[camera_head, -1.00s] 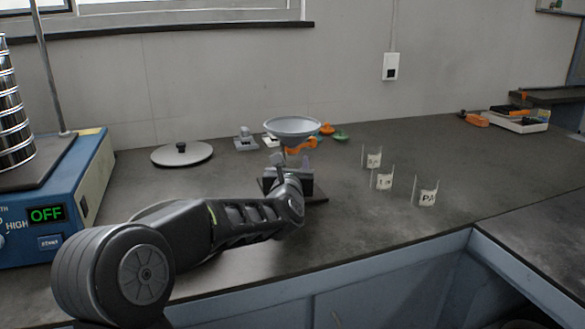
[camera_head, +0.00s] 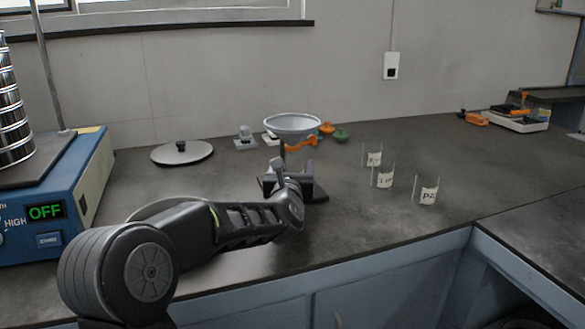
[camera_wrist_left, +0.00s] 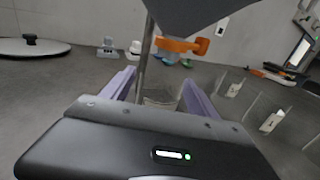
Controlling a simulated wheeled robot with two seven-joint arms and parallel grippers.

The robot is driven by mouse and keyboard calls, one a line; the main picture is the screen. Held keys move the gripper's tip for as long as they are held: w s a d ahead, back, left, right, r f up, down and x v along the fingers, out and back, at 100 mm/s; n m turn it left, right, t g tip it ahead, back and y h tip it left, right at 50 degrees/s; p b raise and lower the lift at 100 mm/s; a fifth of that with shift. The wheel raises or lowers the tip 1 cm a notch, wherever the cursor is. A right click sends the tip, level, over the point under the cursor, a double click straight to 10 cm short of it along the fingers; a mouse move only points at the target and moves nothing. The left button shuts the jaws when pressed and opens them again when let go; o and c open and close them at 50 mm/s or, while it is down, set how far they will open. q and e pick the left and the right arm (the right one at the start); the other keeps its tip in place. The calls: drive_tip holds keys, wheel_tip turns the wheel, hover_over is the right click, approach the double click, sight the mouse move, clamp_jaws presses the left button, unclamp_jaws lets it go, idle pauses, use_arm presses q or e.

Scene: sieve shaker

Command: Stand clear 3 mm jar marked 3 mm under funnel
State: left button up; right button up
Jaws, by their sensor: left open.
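A clear jar (camera_wrist_left: 160,92) with a pale label stands under the funnel (camera_wrist_left: 185,12) in the left wrist view. I cannot read its label. My left gripper (camera_wrist_left: 163,90) is open, its two purple fingers on either side of the jar; I cannot tell if either touches it. In the head view the funnel (camera_head: 292,124) is a pale bowl on a stand with an orange clamp (camera_head: 299,146), and my left gripper (camera_head: 291,166) is just in front of and below it. The jar is hidden there behind the gripper. My right gripper is not in view.
Three labelled clear jars, (camera_head: 373,157), (camera_head: 383,178) and (camera_head: 427,193), stand to the right of the funnel. A blue shaker base (camera_head: 75,205) reading OFF and a round lid (camera_head: 182,152) are at the left. A tray (camera_head: 518,121) lies far right.

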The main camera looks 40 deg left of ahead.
use_arm(q)
drive_tip(key=shift+s+d+r+p, duration=0.1)
drive_tip(key=shift+r+p, duration=0.1)
drive_tip(key=shift+p, duration=0.1)
drive_tip(key=v, duration=1)
drive_tip(key=shift+s+d, duration=0.2)
drive_tip(key=shift+s, duration=0.1)
drive_tip(key=shift+s+d+f, duration=0.15)
drive_tip(key=shift+s+d, duration=0.1)
drive_tip(key=shift+s, duration=0.2)
